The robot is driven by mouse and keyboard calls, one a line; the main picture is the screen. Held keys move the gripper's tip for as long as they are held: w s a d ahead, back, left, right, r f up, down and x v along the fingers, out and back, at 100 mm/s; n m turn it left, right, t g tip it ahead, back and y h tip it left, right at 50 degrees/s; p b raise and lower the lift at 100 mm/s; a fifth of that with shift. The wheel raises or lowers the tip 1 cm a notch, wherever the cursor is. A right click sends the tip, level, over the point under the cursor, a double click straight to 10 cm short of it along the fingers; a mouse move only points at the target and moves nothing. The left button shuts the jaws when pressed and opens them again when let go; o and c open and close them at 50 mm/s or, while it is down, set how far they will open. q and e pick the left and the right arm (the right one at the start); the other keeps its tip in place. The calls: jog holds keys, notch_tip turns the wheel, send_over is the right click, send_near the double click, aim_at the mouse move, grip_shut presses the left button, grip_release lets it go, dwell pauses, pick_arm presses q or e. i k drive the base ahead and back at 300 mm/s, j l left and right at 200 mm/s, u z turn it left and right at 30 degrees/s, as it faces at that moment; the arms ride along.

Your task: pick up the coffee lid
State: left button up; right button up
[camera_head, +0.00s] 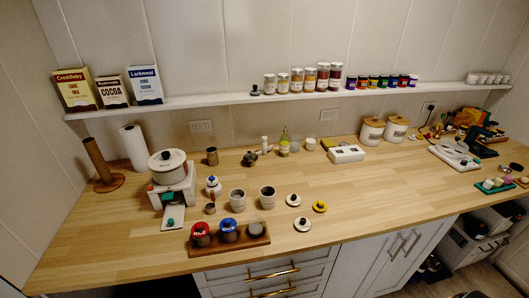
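Two small round whitish lids with dark knobs lie flat on the wooden counter: an upper lid (293,200) and a lower lid (302,224). Two open grey-white canisters (237,201) (267,197) stand upright to their left. Any lettering is too small to read, so I cannot tell which lid is the coffee one. Neither of my grippers is in view.
A white pot (168,161) on a stand is at left. Two wooden-lidded canisters (372,131) (396,127) stand at the back. A shelf (220,102) with jars runs above. The counter right of the ring is clear.

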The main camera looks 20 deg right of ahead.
aim_at(302, 223)
jog(key=z, duration=1.2)
